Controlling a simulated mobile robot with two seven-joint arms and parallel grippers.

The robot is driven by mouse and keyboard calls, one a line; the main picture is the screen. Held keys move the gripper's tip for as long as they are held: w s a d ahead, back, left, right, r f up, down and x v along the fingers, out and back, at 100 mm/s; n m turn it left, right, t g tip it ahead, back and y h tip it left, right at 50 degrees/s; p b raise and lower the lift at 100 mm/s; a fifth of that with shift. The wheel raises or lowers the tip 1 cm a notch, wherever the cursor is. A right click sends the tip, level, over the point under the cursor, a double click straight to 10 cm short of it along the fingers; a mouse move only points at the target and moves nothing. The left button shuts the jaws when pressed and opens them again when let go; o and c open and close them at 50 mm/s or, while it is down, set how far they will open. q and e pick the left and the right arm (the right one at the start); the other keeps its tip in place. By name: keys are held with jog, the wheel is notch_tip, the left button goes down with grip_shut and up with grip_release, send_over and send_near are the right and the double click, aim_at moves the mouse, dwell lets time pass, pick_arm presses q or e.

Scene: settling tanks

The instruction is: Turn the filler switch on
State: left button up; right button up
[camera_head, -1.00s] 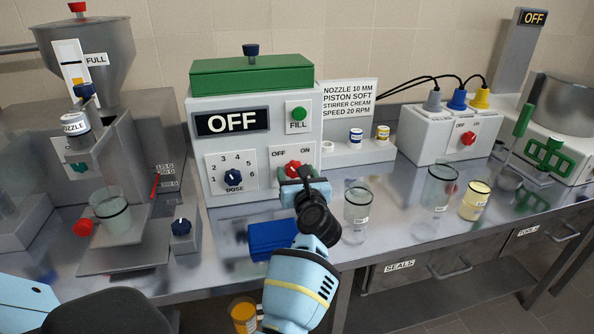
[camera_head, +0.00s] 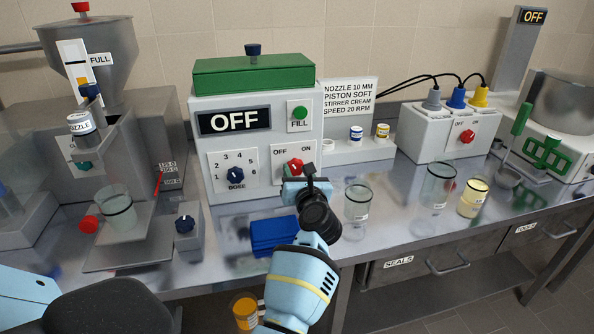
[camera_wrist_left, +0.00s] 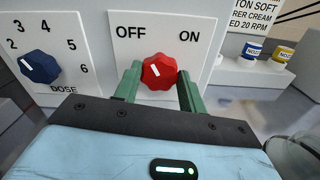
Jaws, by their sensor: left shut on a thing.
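The filler switch is a red knob (camera_head: 294,166) below the OFF and ON labels on the front of the white filler box (camera_head: 257,150). The box's black display (camera_head: 234,121) reads OFF. In the left wrist view the red knob (camera_wrist_left: 159,71) sits between two green fingers, and its white mark leans up and left, toward OFF. My left gripper (camera_head: 296,178) is shut on the knob, with its fingers (camera_wrist_left: 158,84) on the left and right sides. In the head view the wrist hides the area just below the knob. My right gripper is not in view.
The blue dose knob (camera_head: 235,176) is left of the switch, and the green fill button (camera_head: 299,112) is above it. A blue block (camera_head: 273,235) lies on the bench left of my wrist. Clear glasses (camera_head: 357,206) stand to the right.

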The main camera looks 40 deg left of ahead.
pick_arm(q)
jog(key=shift+r+m+p, duration=0.3)
jog(key=shift+m+p, duration=0.6)
jog(key=shift+m, duration=0.3)
jog(key=m+p, duration=0.1)
jog(key=m, duration=0.1)
jog(key=shift+m+p, duration=0.3)
jog(key=shift+m, duration=0.1)
jog(key=shift+w+m+p, duration=0.1)
jog(key=shift+m+p, duration=0.35)
jog(key=shift+m, duration=0.35)
jog(key=m+p, duration=0.1)
jog(key=m, duration=0.2)
jog(key=shift+f+m+p, duration=0.25)
jog(key=shift+m+p, duration=0.35)
jog(key=shift+m, duration=0.8)
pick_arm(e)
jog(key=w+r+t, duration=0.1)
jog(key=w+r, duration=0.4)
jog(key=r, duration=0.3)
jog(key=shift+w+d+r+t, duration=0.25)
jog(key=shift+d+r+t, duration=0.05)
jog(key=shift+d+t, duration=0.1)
pick_arm(q)
jog(key=o, duration=1)
jog(key=shift+f, duration=0.1)
